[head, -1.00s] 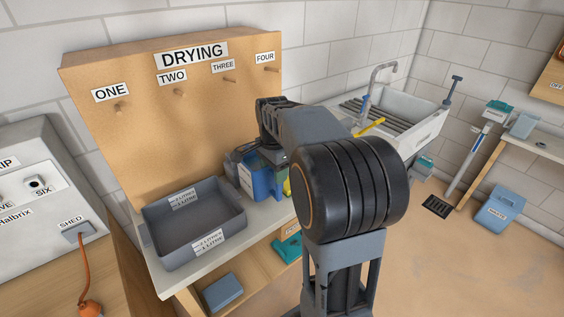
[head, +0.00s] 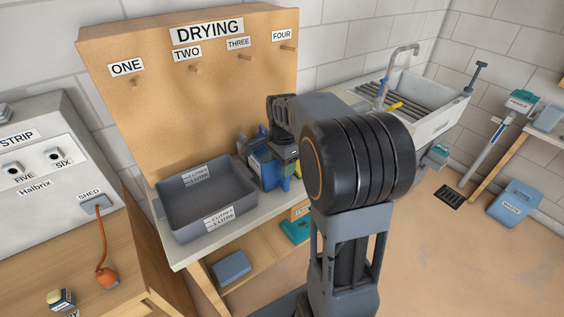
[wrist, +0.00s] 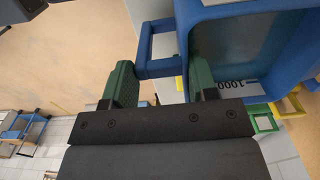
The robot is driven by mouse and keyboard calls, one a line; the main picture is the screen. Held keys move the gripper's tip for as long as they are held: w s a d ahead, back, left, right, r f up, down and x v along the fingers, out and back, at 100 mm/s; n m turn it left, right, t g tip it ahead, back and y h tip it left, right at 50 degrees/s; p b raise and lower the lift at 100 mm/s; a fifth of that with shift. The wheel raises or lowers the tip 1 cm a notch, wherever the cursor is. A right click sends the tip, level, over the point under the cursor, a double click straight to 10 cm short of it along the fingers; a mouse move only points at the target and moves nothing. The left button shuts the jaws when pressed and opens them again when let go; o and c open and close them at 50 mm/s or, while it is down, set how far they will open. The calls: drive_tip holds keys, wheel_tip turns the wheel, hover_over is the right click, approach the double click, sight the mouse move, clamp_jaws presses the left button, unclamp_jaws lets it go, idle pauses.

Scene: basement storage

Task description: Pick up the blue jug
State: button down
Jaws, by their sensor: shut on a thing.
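The blue jug (head: 268,173) stands at the back of the bench, right of the grey tray, partly hidden by my arm in the head view. In the wrist view the jug (wrist: 182,20) shows its open mouth, with a square handle to the left and a printed scale on its inner wall. My gripper (wrist: 162,84) has green fingers. I cannot tell whether the jug's base touches the bench.
A grey tray (head: 178,219) with litre labels sits left of the jug. Yellow (wrist: 285,106) and green (wrist: 264,122) items lie close beside the jug. The DRYING pegboard (head: 215,80) rises behind, and a sink (head: 445,120) stands to the right.

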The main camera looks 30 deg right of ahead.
drive_tip(key=shift+f, duration=0.1)
drive_tip(key=shift+c, duration=2.1)
unclamp_jaws()
